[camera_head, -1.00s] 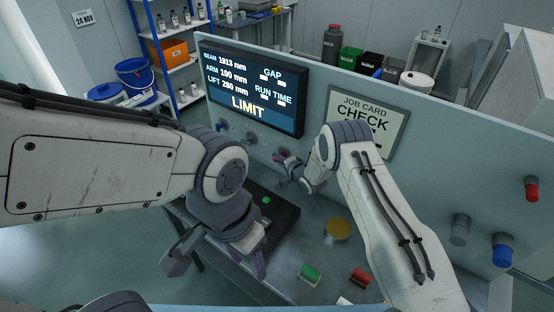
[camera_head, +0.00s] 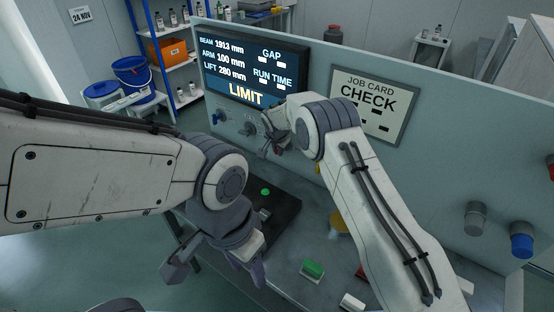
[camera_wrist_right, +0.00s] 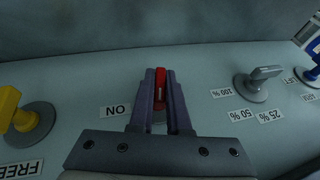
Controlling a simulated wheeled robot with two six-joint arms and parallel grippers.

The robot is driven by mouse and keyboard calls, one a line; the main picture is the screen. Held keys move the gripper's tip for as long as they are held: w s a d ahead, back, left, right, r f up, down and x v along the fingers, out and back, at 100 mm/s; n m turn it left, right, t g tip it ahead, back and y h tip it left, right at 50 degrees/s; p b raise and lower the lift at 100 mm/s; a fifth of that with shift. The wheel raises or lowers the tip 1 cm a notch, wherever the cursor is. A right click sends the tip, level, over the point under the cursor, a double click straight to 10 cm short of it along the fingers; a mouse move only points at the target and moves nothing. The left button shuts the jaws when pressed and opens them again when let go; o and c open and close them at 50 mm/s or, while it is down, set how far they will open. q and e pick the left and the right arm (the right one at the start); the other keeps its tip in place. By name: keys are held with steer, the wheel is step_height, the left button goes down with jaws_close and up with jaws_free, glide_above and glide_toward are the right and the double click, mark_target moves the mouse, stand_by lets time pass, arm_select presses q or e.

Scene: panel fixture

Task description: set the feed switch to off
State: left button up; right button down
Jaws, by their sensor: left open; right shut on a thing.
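A switch with a red handle (camera_wrist_right: 160,88) is on the grey panel, with a label "ON" (camera_wrist_right: 115,110) left of it in the right wrist view. No name "feed" can be read on it. My right gripper (camera_wrist_right: 160,95) is shut on the red handle, one finger on each side. The handle lies in line with the fingers; its base and any other label are hidden by the gripper. In the head view my right gripper (camera_head: 275,144) is at the panel below the display, largely behind its own wrist. My left gripper (camera_head: 215,266) is open and empty, low and away from the panel.
A grey knob (camera_wrist_right: 257,82) with percent labels and a yellow knob (camera_wrist_right: 22,117) flank the red switch. The display (camera_head: 253,75) reads "LIMIT"; a job card (camera_head: 372,104) reads "CHECK". A green block (camera_head: 313,269) lies on the bench.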

steer(key=shift+w+d+r+n+g+h+b, duration=0.15)
steer(key=shift+w+n+g+h+b, duration=0.2)
steer(key=shift+g+h+b, duration=0.5)
steer(key=shift+h+b, duration=0.25)
steer(key=shift+b, duration=0.05)
steer(key=shift+s+r, duration=0.1)
steer(key=shift+r, duration=0.05)
steer(key=c, duration=0.9)
jaws_free()
steer(key=shift+s, duration=0.1)
steer(key=b+v, duration=0.2)
steer(key=v, duration=0.8)
steer(key=shift+r, duration=0.1)
